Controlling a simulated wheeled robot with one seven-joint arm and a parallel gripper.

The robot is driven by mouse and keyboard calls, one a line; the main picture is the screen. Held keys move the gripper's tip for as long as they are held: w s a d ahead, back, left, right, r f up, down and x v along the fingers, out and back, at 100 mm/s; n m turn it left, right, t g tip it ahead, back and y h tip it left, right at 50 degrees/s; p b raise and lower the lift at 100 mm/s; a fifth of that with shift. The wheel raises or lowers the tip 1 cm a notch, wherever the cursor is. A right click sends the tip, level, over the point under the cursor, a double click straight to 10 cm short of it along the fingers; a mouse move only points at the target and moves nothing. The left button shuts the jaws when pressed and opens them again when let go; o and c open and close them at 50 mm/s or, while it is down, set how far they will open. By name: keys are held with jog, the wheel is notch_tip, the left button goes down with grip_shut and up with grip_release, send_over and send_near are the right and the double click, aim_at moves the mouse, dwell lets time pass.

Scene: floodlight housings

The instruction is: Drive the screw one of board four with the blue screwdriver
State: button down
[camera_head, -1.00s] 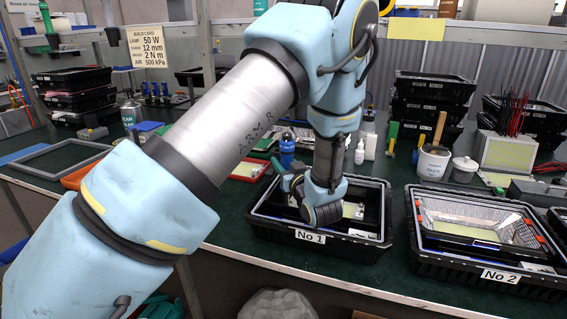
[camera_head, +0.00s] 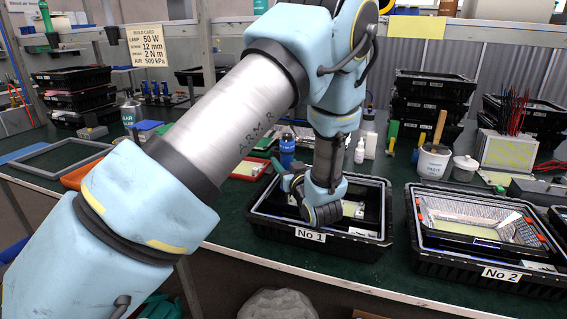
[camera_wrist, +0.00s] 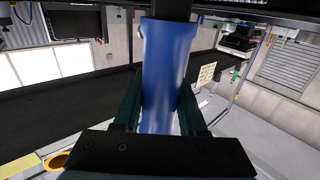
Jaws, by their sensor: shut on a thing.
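The blue screwdriver (camera_wrist: 168,75) fills the middle of the wrist view, its thick blue body held between my two dark green fingers. My gripper (camera_head: 292,184) is shut on it, above the left part of the black crate labelled No 1 (camera_head: 262,226). My wrist hides much of that crate's inside. A pale board (camera_head: 353,209) shows in the crate to the right of my wrist. The screwdriver's tip and the screws cannot be made out. No board carries a readable number four.
A black crate labelled No 2 (camera_head: 425,244) with a floodlight housing (camera_head: 470,222) stands to the right. Behind are a white bottle (camera_head: 360,150), a white pot (camera_head: 432,163) and stacked black crates (camera_head: 430,95). A grey frame (camera_head: 60,160) lies at left.

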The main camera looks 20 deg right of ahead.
jog(key=shift+f, duration=0.4)
dwell(1.4)
jog(key=shift+r, duration=0.2)
notch_tip(320, 180, up, 10)
jog(key=p, duration=0.5)
jog(key=shift+f, duration=0.25)
dwell(0.6)
dwell(0.5)
